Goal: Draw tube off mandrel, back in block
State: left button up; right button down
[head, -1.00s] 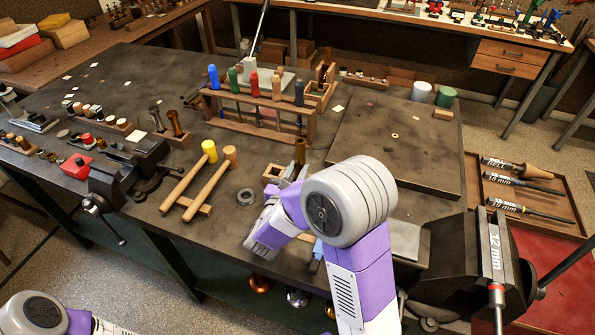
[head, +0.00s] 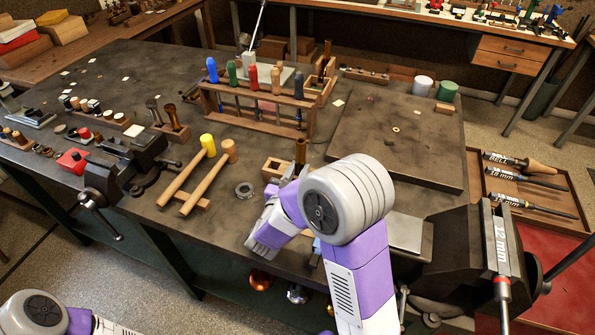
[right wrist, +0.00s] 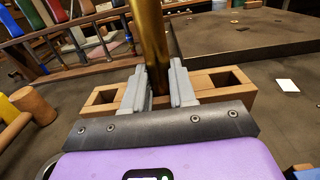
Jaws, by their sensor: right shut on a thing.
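My right gripper (right wrist: 160,84) is shut on an upright brass tube (right wrist: 150,35); the tube also shows in the head view (head: 300,151). The tube stands at the middle of a wooden block (right wrist: 235,82) with square holes, seen in the head view too (head: 272,169). The fingers hide the tube's lower end, so I cannot tell how deep it sits in the block. The mandrel marked 12 mm (head: 501,245) is held in the vise (head: 455,250) at the right, with no tube seen on it. My left gripper is out of view; only its arm shows at lower left.
A rack of colored-handled tools (head: 262,110) stands behind the block. Two mallets (head: 190,183) and a metal ring (head: 244,190) lie to its left. A flat board (head: 400,165) is to the right, and a tray of marked mandrels (head: 520,190) lies beyond it.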

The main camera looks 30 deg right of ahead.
jog(key=shift+f, duration=0.3)
jog(key=shift+s+f, duration=0.1)
jog(key=shift+f, duration=0.05)
jog(key=c, duration=0.8)
grip_release()
